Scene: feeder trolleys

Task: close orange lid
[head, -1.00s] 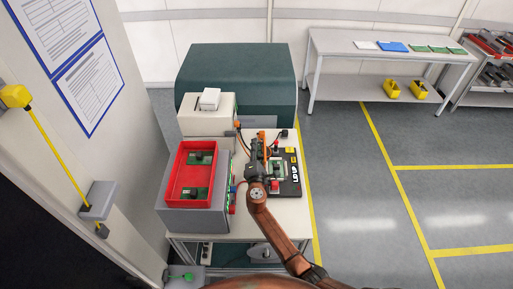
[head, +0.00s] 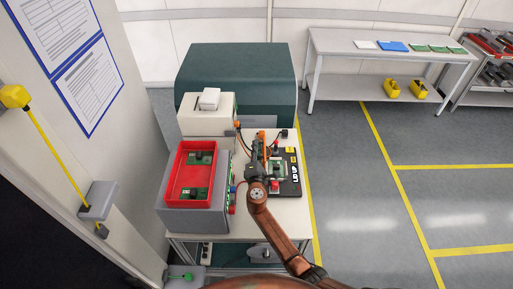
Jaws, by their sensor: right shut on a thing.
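The orange lid (head: 262,137) shows as a small upright orange strip at the back of the black test fixture (head: 291,186), which lies on the white table. A green circuit board (head: 278,170) sits in the fixture. My right gripper (head: 258,150) reaches over the left side of the fixture, at the orange lid. Its fingers are shut on the lid, though the arm and gripper hide much of the contact. My left gripper is not in view.
A red tray (head: 171,186) with green boards rests on a grey box (head: 190,219) left of the fixture. A beige printer (head: 207,123) and a dark green case (head: 240,75) stand behind. A bench (head: 345,45) is at the back right.

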